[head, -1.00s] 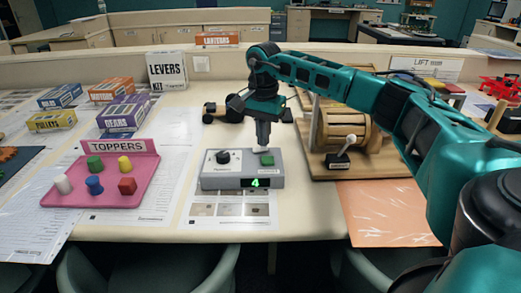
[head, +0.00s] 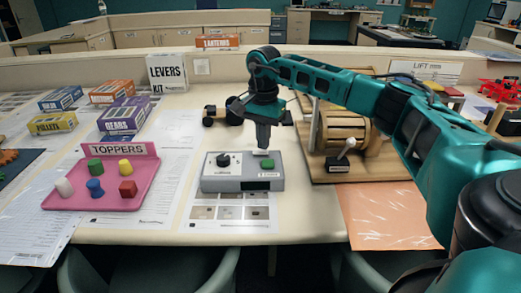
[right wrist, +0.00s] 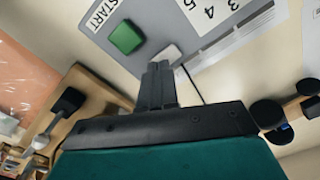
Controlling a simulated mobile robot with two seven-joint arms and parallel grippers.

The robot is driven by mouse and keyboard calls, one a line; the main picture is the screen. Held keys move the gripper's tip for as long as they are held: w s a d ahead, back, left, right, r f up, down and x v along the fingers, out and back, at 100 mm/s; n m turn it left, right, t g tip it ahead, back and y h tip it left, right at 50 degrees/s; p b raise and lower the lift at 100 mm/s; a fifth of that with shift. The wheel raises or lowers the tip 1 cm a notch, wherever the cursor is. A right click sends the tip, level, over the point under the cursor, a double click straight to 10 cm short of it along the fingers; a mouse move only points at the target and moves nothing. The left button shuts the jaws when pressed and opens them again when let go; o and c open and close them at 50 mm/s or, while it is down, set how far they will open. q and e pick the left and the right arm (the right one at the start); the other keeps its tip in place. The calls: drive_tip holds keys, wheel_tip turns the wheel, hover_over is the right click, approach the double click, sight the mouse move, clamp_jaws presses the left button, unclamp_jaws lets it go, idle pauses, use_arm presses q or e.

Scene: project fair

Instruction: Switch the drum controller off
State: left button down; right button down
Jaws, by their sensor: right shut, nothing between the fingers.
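The drum controller (head: 228,184) is a grey box on the table, with a black dial (head: 223,160) on its left. A green button (head: 267,163) is on its right; in the right wrist view the button (right wrist: 126,37) sits by a START label (right wrist: 101,14). The display on its front face is dark. A small pale switch (right wrist: 168,55) lies close to the fingertips, at the box's back edge. My right gripper (head: 263,146) is shut and empty, pointing down just behind the green button; I cannot tell whether it touches the switch. My left gripper is out of view.
A wooden drum (head: 343,132) with a lever stands right of the controller. A pink toppers tray (head: 105,200) is at the left, with several boxes behind it. A dark wheeled thing (head: 222,112) is behind the controller. An orange sheet (head: 385,215) lies at front right.

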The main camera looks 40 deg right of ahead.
drive_tip(key=shift+r+p, duration=1.5)
drive_tip(key=shift+r, duration=0.45)
wheel_tip(320, 180, up, 2)
drive_tip(key=shift+r, duration=0.1)
